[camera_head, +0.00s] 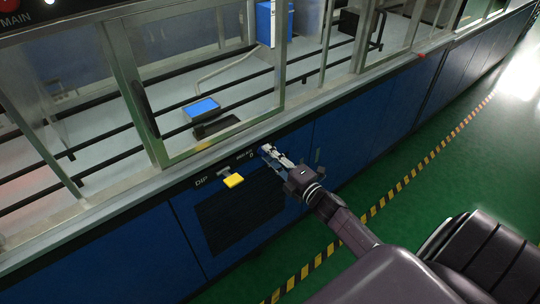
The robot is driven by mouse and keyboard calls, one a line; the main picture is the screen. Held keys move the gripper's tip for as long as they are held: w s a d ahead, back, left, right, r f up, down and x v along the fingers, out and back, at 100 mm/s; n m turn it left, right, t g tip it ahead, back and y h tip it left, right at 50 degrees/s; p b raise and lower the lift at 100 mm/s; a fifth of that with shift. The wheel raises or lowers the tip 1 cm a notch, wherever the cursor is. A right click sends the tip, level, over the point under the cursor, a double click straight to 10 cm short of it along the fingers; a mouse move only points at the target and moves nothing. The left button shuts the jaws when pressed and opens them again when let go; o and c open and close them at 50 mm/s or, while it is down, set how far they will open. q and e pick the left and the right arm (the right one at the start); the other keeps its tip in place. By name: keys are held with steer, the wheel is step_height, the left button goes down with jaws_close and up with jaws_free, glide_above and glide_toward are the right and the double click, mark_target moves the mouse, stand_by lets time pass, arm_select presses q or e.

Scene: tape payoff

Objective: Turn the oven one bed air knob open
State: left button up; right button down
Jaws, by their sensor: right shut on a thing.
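The bed air knob (264,150) is a small blue part on the black strip of the blue machine front, mostly hidden by my fingers. My right gripper (270,154) reaches it from the lower right and is shut on it at the panel. How far the knob is turned cannot be made out. My left gripper is out of view.
A dark vent panel (245,212) is below. Glass doors in metal frames (136,95) stand above. Green floor (440,180) with a yellow-black line is free at right.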

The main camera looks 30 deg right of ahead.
steer(key=c, duration=1.7)
jaws_free()
steer(key=s, duration=0.8)
steer(key=s+d, duration=0.1)
steer(key=s, duration=0.3)
